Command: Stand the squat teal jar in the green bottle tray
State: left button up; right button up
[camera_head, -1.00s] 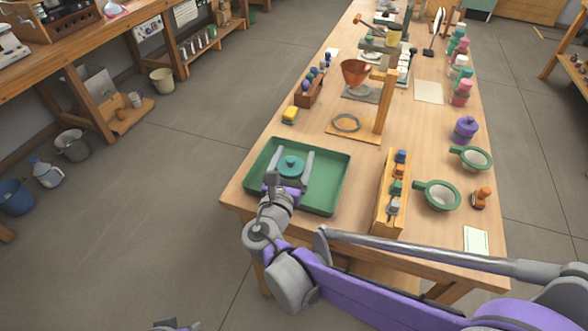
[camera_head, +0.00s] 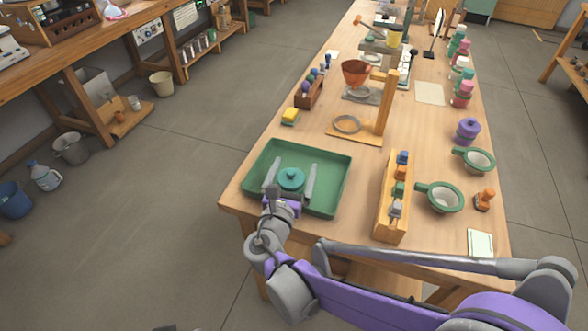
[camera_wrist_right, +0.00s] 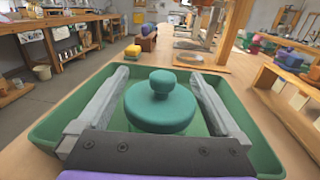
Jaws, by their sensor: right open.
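The squat teal jar (camera_head: 291,179) stands upright in the green bottle tray (camera_head: 328,166), near its middle. Its round lid and knob also show in the right wrist view (camera_wrist_right: 160,104). My right gripper (camera_head: 291,165) is open, with one finger on each side of the jar. In the right wrist view a gap shows between the jar and each finger (camera_wrist_right: 160,88). The palm hides the near lower part of the jar. The tray's rim (camera_wrist_right: 262,150) surrounds the fingers. My left gripper is not clearly visible.
A wooden rack (camera_head: 393,205) with several small stoppers stands right of the tray. Green-rimmed mortars (camera_head: 441,197) are farther right. A yellow sponge (camera_head: 289,116) and a wooden ring stand (camera_head: 384,110) are behind the tray. The tray's remaining floor is clear.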

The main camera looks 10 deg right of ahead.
aim_at(288, 189)
jog(key=shift+s+a+r, duration=0.1)
jog(key=shift+s+r, duration=0.05)
jog(key=shift+r, duration=0.05)
jog(key=p+v, duration=0.1)
jog(key=v, duration=1)
jog(key=shift+s+a+f, duration=0.1)
jog(key=shift+s, duration=0.2)
